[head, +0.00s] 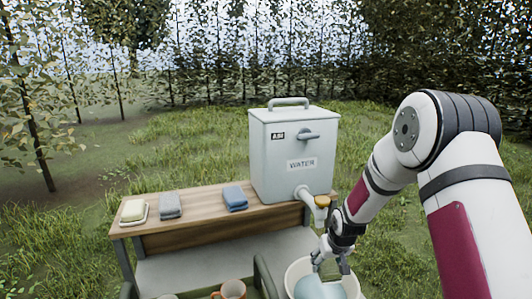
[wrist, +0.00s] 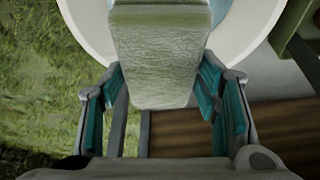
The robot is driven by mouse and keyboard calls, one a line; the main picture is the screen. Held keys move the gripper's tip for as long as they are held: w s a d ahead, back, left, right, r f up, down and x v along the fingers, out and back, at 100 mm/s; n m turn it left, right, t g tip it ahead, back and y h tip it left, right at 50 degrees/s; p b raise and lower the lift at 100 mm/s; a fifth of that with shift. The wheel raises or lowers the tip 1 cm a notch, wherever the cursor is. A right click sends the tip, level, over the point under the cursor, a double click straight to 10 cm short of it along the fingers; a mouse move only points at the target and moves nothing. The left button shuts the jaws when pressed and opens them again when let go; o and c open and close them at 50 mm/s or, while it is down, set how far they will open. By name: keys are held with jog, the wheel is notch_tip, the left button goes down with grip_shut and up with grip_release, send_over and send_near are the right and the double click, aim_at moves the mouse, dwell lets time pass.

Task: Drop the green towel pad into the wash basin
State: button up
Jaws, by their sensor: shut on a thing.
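The green towel pad (wrist: 160,75) is a pale green, textured block in the wrist view. My gripper (wrist: 162,68) is shut on it, with a teal-lined finger on each side. The white round wash basin (wrist: 85,28) shows behind the pad, with a strip of blue inside it at the top. In the head view my gripper (head: 331,263) points down over the basin (head: 291,275), which holds pale blue water (head: 315,288). The pad is hard to make out there. The basin's lower part is cut off by the frame edge.
A grey water tank (head: 275,160) with a spout (head: 304,194) stands on a wooden bench (head: 190,215), close to my gripper. Soap on a dish (head: 134,211), a grey cloth (head: 169,205) and a blue cloth (head: 235,198) lie on it. An orange-brown mug (head: 232,290) is in front.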

jog(key=shift+f+b, duration=0.4)
jog(key=shift+f, duration=1.7)
jog(key=o, duration=1.1)
jog(key=shift+r, duration=0.15)
jog(key=v, duration=1.1)
jog(key=shift+s+r, duration=0.15)
jog(key=shift+r, duration=0.2)
